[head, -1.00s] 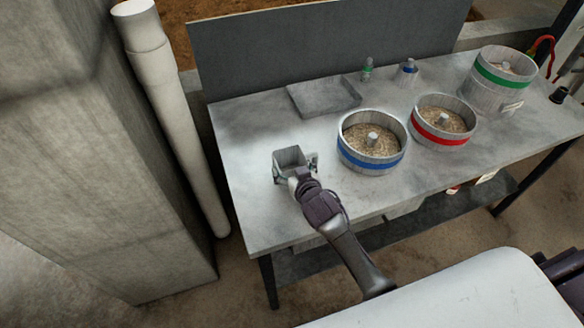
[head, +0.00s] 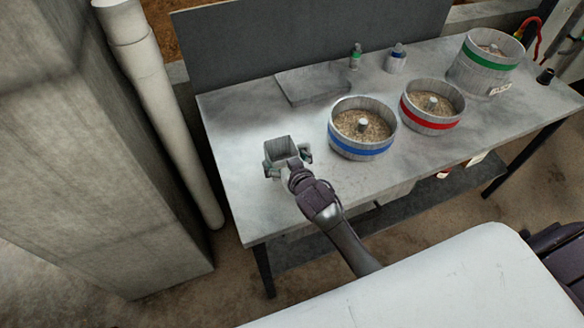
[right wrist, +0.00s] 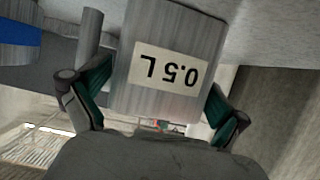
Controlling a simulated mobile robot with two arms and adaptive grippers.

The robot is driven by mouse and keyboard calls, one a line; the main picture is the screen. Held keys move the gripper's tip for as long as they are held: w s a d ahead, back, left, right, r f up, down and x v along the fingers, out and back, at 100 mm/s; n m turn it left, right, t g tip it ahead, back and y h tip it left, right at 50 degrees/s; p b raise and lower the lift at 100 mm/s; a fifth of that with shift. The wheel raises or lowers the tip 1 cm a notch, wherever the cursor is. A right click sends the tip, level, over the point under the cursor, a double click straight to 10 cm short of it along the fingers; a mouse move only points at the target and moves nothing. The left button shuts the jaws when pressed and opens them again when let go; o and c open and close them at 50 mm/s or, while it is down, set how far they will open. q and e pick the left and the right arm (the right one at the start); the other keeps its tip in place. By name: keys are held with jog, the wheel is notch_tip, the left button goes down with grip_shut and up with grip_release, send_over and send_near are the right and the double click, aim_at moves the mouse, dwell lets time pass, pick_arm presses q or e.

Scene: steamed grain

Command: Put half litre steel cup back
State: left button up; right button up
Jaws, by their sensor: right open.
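My left gripper is not in view.
A shallow grey tray (head: 314,98) lies behind the cup. Grain pots with a blue band (head: 362,149), a red band (head: 431,124) and a green band (head: 486,68) stand to the right. Two small containers stand at the back. The table's front left corner is clear.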

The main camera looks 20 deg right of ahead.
jog(key=v, duration=1.1)
jog(key=shift+b, duration=0.3)
